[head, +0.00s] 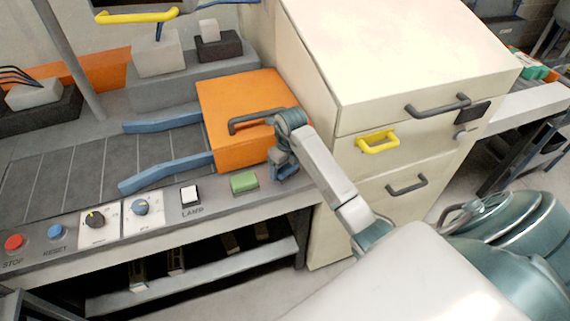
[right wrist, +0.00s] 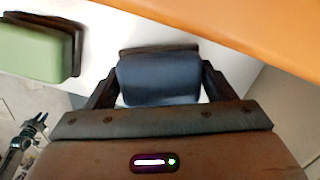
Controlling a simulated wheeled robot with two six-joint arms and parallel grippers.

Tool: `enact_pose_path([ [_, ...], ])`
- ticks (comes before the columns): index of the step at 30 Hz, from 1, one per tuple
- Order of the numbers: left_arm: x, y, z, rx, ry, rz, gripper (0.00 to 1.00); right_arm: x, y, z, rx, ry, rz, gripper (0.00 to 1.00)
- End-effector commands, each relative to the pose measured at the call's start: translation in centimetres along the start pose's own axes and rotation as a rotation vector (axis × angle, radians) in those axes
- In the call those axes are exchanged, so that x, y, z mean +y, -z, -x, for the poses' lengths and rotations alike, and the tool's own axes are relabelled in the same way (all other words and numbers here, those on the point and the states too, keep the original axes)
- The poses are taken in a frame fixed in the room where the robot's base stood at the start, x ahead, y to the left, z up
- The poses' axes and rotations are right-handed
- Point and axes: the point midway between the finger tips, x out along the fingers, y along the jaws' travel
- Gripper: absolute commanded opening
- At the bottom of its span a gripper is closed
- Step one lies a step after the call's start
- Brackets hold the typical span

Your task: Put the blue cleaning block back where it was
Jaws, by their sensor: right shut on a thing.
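The blue cleaning block (right wrist: 158,78) sits between the two dark fingers of my right gripper (right wrist: 155,92) in the right wrist view. The gripper is shut on it. In the head view my right gripper (head: 284,160) points down at the right end of the panel ledge, beside the orange box, with the block (head: 287,172) partly hidden by it. A dark strip shows along the block's far edge; whether the block touches anything below is unclear. A green block (head: 243,183) sits to its left on the ledge; the right wrist view shows it on a dark holder (right wrist: 75,45). My left gripper is not in view.
The orange box (head: 240,115) with a dark handle stands close behind the gripper. A cream cabinet (head: 385,165) with handles stands right.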

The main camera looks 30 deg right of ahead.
Motion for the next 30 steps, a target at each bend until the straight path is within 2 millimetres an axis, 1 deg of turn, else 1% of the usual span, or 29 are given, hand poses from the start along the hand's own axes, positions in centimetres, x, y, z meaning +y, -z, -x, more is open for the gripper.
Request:
enact_pose_path([
  [5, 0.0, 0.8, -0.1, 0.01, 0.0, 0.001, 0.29, 0.0, 0.0, 0.0, -0.001, 0.0, 0.0, 0.52],
  [9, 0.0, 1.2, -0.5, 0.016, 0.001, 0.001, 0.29, 0.0, 0.0, -0.4, -0.001, 0.0, 0.0, 0.52],
  [10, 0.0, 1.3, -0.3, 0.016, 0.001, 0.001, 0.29, 0.0, 0.0, -0.3, -0.001, 0.0, 0.0, 0.82],
  [12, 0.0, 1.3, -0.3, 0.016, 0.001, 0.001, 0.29, 0.0, 0.0, -0.3, -0.001, 0.0, 0.0, 0.96],
  [13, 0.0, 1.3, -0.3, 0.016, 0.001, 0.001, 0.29, 0.0, 0.0, -0.3, -0.001, 0.0, 0.0, 0.98],
  [20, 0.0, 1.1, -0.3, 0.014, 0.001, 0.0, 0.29, 0.0, 0.0, -0.2, -0.001, 0.0, 0.0, 0.98],
  [23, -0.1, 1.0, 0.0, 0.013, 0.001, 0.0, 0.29, 0.0, 0.0, 0.1, -0.001, 0.0, 0.0, 0.98],
  [24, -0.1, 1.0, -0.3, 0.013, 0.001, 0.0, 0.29, 0.0, -0.1, 0.2, -0.002, 0.001, 0.0, 0.98],
  [26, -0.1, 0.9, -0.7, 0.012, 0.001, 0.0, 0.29, -0.1, -0.1, 0.8, -0.005, 0.002, 0.001, 0.98],
  [29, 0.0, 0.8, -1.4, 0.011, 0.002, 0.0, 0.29, -0.1, -0.1, 2.5, -0.006, 0.003, 0.002, 0.98],
  [30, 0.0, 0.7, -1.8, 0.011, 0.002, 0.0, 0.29, -0.1, -0.1, 3.3, -0.007, 0.003, 0.001, 0.98],
])
